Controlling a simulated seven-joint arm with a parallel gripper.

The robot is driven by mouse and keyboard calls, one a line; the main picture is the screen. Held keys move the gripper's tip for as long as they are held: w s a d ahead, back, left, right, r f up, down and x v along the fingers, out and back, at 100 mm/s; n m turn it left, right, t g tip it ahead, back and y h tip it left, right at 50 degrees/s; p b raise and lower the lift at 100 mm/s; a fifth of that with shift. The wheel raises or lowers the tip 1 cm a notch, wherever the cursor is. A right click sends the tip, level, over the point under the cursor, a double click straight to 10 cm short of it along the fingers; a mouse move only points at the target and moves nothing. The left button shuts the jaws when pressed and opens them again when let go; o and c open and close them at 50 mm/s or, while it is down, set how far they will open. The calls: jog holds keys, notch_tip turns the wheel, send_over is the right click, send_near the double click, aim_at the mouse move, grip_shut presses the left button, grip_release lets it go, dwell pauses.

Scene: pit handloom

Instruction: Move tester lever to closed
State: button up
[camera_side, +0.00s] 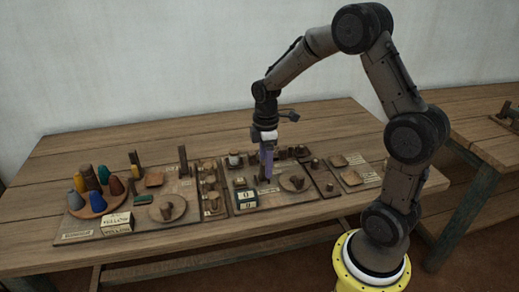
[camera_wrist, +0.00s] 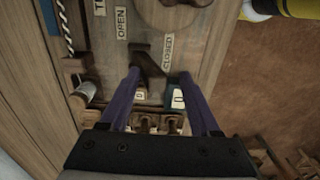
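In the wrist view, the dark tester lever (camera_wrist: 146,60) stands on a grey board (camera_wrist: 133,27) between an OPEN label (camera_wrist: 121,22) on its left and a CLOSED label (camera_wrist: 167,52) on its right. My gripper (camera_wrist: 159,75) is open, its two purple fingers apart. The lever lies at the gap between the fingertips, nearer the left one; I cannot tell whether they touch. In the side view, my gripper (camera_side: 266,177) points down over the middle board, and the lever cannot be made out behind the fingers.
The table's back strip is clear.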

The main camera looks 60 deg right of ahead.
jog(key=shift+w+r, duration=0.1)
jog(key=shift+r, duration=2.5)
jog(key=shift+w+a+r, duration=0.15)
jog(key=shift+r, duration=0.05)
jog(key=s+a+r+t, duration=0.2)
jog(key=s+a+r, duration=0.2)
jog(key=r, duration=0.2)
jog(key=s+a+r+t, duration=0.2)
jog(key=s+a+r, duration=0.1)
jog(key=a+r, duration=0.3)
jog(key=s+a+f+m+t, duration=0.1)
jog(key=s+f+m, duration=0.1)
jog(key=s+m, duration=0.7)
jog(key=s, duration=0.2)
jog(key=shift+s+a+t, duration=0.35)
jog(key=shift+a+t, duration=0.05)
